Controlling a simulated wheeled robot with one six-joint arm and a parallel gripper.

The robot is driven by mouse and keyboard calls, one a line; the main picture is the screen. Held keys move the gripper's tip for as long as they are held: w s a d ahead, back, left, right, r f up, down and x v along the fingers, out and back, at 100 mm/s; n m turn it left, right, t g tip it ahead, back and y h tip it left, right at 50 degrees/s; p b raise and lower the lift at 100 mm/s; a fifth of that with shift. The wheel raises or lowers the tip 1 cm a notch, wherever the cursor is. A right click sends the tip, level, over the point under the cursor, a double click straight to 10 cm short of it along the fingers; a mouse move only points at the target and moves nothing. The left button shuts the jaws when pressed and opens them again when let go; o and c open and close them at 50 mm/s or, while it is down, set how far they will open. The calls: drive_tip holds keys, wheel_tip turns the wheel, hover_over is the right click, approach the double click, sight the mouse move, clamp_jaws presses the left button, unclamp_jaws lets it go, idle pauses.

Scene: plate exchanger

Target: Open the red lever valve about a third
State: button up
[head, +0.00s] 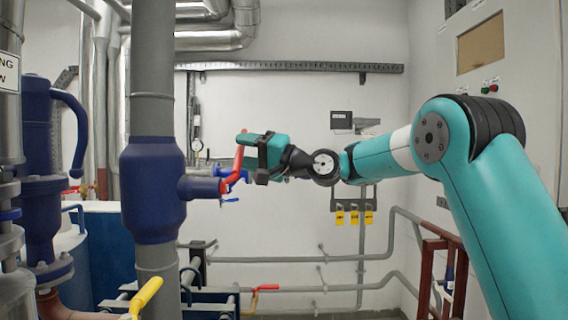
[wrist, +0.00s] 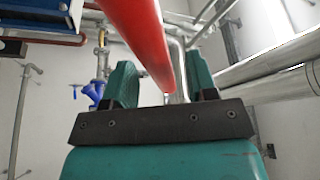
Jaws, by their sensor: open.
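The red lever (head: 238,160) belongs to a valve on the short side branch of a thick dark blue pipe body (head: 152,190). It points upward, tilted a little to the right, with a blue part (head: 232,175) at its base. My gripper (head: 247,150) is at the lever's upper part, coming from the right. In the wrist view, the red lever (wrist: 135,40) runs between the two teal fingers of my gripper (wrist: 160,85). The fingers stand apart, with visible gaps on both sides of the lever.
A yellow lever (head: 146,296) is at the lower left, and another red lever (head: 265,288) sits on a low grey pipe. A dark blue pipe with a curved handle (head: 72,125) stands at left.

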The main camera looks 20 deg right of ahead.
drive_tip(key=b+v, duration=1.2)
drive_tip(key=v, duration=0.4)
drive_tip(key=s+a+f+n+g+h+p, duration=0.1)
drive_tip(key=s+a+f+n+g+h, duration=0.2)
drive_tip(key=a+f, duration=0.5)
drive_tip(key=s+a+f+n+g+h+p, duration=0.1)
drive_tip(key=s+a+f+g+h, duration=0.15)
drive_tip(key=s+a+f, duration=0.45)
drive_tip(key=s+a+f+n+g+h, duration=0.1)
drive_tip(key=s+f+n+g+h, duration=0.4)
drive_tip(key=s+f, duration=1.3)
drive_tip(key=s+g, duration=0.1)
drive_tip(key=g, duration=0.2)
drive_tip(key=shift+a+f+n, duration=0.25)
drive_tip(key=shift+n, duration=0.15)
